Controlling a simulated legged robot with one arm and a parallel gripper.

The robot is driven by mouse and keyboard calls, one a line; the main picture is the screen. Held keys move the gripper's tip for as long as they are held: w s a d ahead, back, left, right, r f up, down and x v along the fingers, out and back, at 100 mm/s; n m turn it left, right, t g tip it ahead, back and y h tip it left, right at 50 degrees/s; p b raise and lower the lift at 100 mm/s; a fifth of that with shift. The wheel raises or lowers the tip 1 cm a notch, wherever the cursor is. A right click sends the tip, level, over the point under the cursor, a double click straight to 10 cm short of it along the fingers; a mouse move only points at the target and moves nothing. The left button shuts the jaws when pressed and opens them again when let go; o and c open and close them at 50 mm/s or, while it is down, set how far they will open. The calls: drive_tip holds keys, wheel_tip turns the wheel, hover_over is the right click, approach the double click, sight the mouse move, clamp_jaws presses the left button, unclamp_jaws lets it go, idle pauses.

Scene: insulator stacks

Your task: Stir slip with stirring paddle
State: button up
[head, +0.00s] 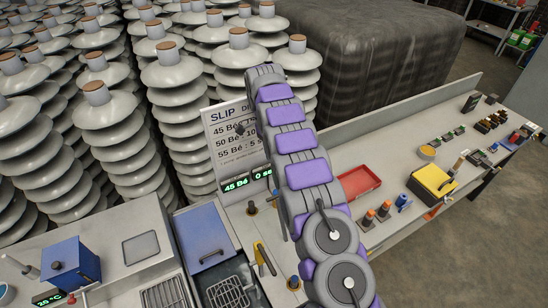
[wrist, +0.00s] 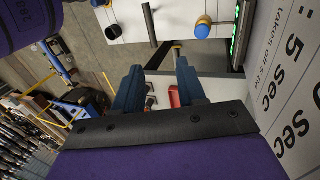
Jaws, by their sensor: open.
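My gripper (wrist: 160,82) shows in the wrist view as two blue fingers, spread apart, with nothing between them. In the head view my purple and grey arm hides the gripper. I cannot pick out the stirring paddle for certain. A yellow piece with a dark bar (head: 263,257) stands on the bench left of my arm. No open slip surface can be made out. A slip sign (head: 234,135) stands behind the bench, partly covered by my arm, with a green-lit display (head: 236,185) below it reading 45 Bé.
A blue panel (head: 203,236) and metal grates (head: 228,293) lie at the front left, near a blue box (head: 70,263). A red tray (head: 359,182), orange-topped pegs (head: 384,208) and a yellow box (head: 433,183) are right of my arm. Insulator stacks (head: 173,110) crowd behind the bench.

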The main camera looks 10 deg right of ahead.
drive_tip(key=shift+p+v, duration=2.25)
drive_tip(key=shift+p, duration=1.35)
